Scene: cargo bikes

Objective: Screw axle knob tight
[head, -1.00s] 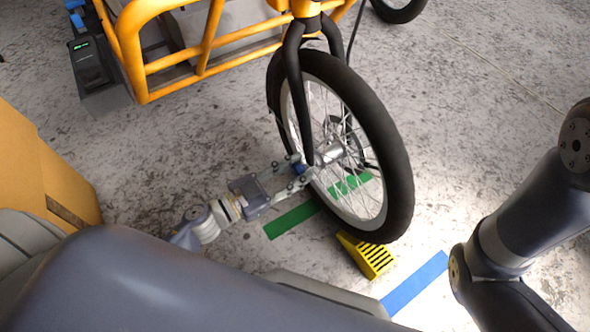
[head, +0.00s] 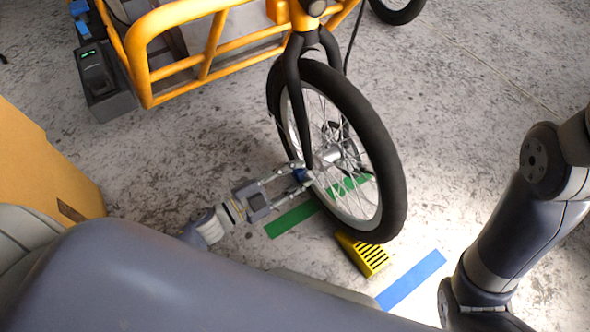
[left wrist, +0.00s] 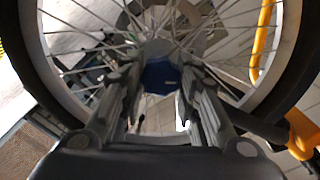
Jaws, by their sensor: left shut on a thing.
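The cargo bike's front wheel (head: 385,150) stands upright in its black fork (head: 297,95). My left gripper (head: 302,173) reaches in from the left to the hub side of the wheel, at the lower fork end. It is shut on the blue axle knob (head: 301,175). In the left wrist view the knob (left wrist: 161,74) sits between the two fingers of the gripper (left wrist: 160,85), in front of the spokes. The threads behind the knob are hidden. My right gripper is not in view; only my right arm shows at the right.
A yellow wheel chock (head: 364,254) touches or nearly touches the tyre's bottom. Green tape (head: 292,219) and blue tape (head: 412,279) mark the floor. The orange bike frame (head: 150,70) is at the upper left, a cardboard box (head: 45,160) at the left. Floor right of the wheel is clear.

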